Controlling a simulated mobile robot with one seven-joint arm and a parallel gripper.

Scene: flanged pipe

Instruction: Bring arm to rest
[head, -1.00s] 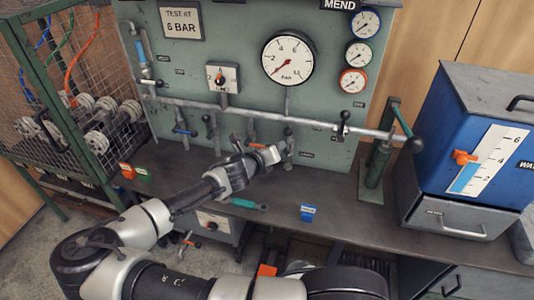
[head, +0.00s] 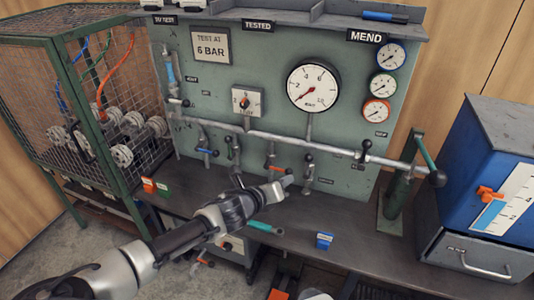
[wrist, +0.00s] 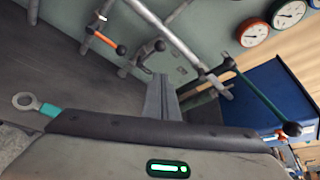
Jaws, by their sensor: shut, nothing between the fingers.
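My arm reaches in from the lower left of the head view over the dark bench (head: 345,225). My gripper (head: 284,184) is in front of the green test panel (head: 205,75), close to the lower valve handles. In the wrist view its fingers (wrist: 161,98) are together with nothing between them. A teal-handled ring spanner (head: 264,227) lies on the bench just below my gripper in the head view. It also shows at the left of the wrist view (wrist: 35,105).
A horizontal pipe (head: 325,149) with several valve levers crosses the panel. A green post with a lever (head: 398,190) and a blue water tank (head: 490,165) stand at the right. A mesh cage (head: 95,105) stands at the left. A small blue block (head: 324,240) sits near the bench's front edge.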

